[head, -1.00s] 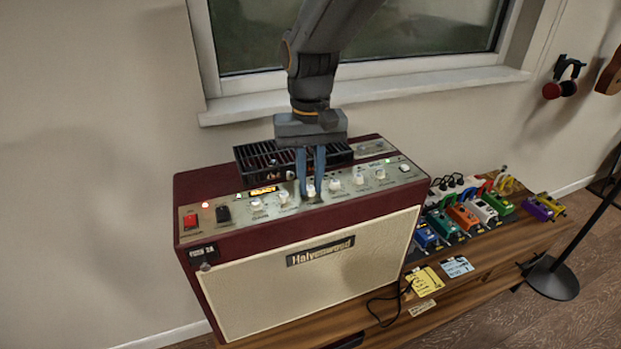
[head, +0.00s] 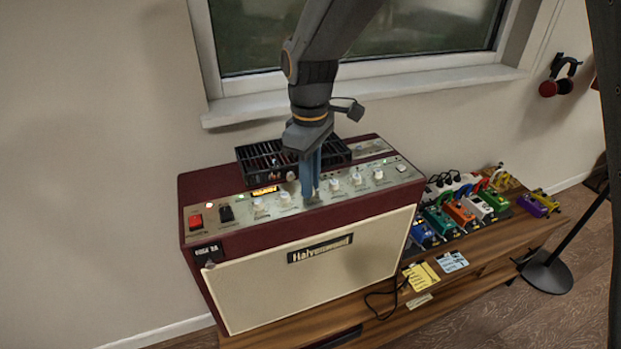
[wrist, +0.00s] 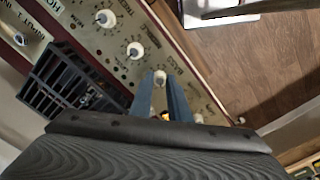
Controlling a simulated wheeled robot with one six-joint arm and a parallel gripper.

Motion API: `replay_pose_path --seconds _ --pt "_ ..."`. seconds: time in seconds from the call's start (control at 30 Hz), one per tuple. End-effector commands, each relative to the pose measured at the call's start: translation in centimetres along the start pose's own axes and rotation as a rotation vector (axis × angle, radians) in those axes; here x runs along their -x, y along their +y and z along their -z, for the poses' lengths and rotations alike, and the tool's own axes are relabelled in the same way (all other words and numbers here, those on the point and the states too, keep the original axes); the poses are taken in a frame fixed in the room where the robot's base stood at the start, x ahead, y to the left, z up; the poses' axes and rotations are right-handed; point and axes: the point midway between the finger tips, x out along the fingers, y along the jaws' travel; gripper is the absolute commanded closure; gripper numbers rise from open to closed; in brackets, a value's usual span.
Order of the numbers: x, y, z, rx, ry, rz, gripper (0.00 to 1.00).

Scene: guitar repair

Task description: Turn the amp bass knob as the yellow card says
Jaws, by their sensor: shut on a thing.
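The amp (head: 330,265) is dark red with a cream front and a metal control panel along its top front edge. White knobs stand in a row on the panel, one of them just right of my gripper (head: 311,198). My gripper points straight down onto this row. In the wrist view its two blue-grey fingers (wrist: 161,88) are shut on a white knob (wrist: 160,76), which shows between the tips.
A black grille (head: 270,158) is on top behind the knobs. A blue card (head: 452,261) and several coloured pedals (head: 462,214) are at the right. The window sill is behind.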

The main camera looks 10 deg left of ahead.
Motion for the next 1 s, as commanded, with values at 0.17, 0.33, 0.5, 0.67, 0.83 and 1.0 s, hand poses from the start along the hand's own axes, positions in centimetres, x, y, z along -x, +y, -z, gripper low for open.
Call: replay_pose_path --seconds 0.17,0.33,0.5,0.67,0.83,1.0 --pt "0.17 0.05 0.14 0.162 0.004 -0.002 1.0" --pt "0.16 0.05 0.15 0.308 0.003 -0.002 1.0" --pt "0.15 0.06 0.16 0.426 0.004 -0.003 1.0" --pt "0.15 0.07 0.17 0.506 0.004 -0.003 1.0" --pt "0.15 0.07 0.18 0.557 0.004 -0.003 1.0" --pt "0.15 0.08 0.19 0.58 0.004 -0.004 1.0"
